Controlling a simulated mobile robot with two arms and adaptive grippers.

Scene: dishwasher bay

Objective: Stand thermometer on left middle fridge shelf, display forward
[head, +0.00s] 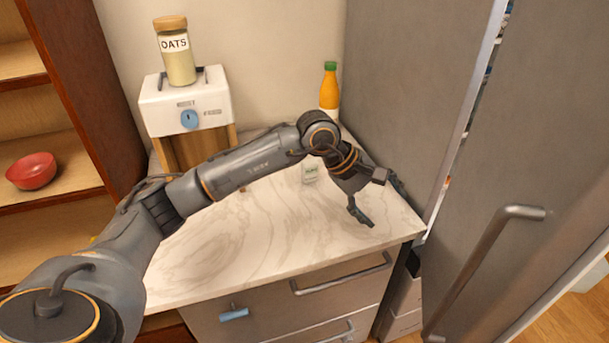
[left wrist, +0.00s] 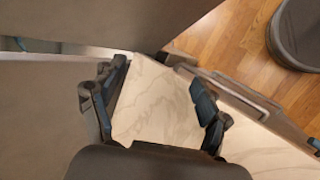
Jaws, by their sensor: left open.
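A small pale block with dark marks, probably the thermometer (head: 310,173), stands on the marble counter behind my left forearm. It is too small to read. My left gripper (head: 382,206) is open and empty over the counter's right end, to the right of the block and apart from it. In the left wrist view the open fingers (left wrist: 158,80) have only bare counter between them. The grey fridge (head: 405,85) stands at the right with its door (head: 560,120) ajar. Only a narrow strip of its contents shows; the middle shelf cannot be made out. My right gripper is not in view.
A white toaster (head: 212,98) on a wooden stand carries an oats jar (head: 177,58). An orange bottle (head: 329,88) stands at the back. A red bowl (head: 32,170) sits on the left shelves. The door handle (head: 485,258) juts out. The counter's front is clear.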

